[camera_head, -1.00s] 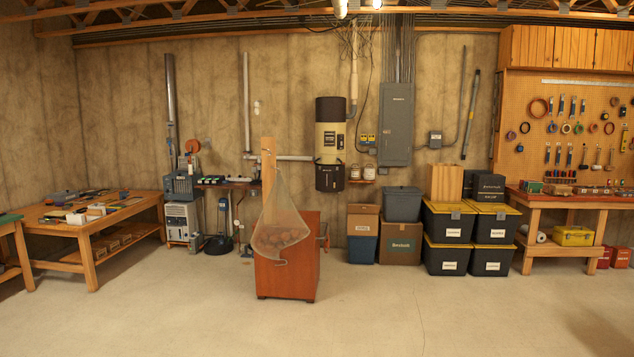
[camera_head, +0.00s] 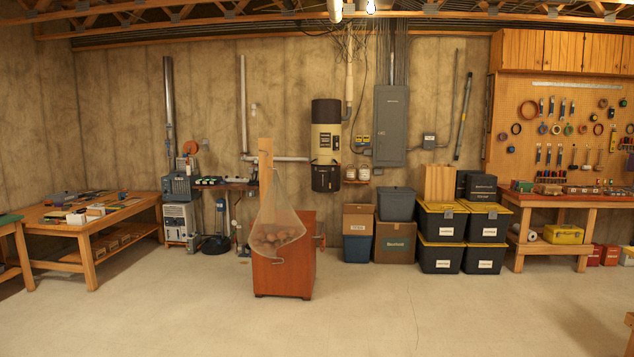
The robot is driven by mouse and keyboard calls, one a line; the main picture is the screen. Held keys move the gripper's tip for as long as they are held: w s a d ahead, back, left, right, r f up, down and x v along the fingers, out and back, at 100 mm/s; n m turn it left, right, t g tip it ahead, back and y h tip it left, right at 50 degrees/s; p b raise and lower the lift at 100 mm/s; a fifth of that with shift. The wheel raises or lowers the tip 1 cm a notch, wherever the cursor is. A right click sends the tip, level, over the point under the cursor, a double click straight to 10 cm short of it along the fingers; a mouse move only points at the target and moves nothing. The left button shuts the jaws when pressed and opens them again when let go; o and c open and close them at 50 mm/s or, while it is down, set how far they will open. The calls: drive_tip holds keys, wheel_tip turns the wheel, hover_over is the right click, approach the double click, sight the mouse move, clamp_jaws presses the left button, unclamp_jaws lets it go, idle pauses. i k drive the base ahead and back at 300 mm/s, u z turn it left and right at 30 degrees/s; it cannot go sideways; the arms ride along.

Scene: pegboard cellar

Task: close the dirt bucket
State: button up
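A black and cream cylindrical vacuum unit (camera_head: 326,128) hangs on the back wall, left of the grey electrical panel. Its lower black part, which looks like the dirt bucket (camera_head: 326,178), sits below the cream body. It is too small from here to tell whether the bucket is seated or hanging loose. My gripper is not in view, and no part of my arm shows.
A reddish wooden cabinet (camera_head: 268,276) with a hanging net bag (camera_head: 277,230) stands mid-floor in front of the wall. Boxes (camera_head: 394,242) and stacked bins (camera_head: 440,258) line the wall to the right. A wooden edge (camera_head: 629,335) shows at lower right. The front floor is clear.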

sight(325, 178)
drive_tip(key=z, duration=0.2)
drive_tip(key=i, duration=3.05)
drive_tip(key=z, duration=0.2)
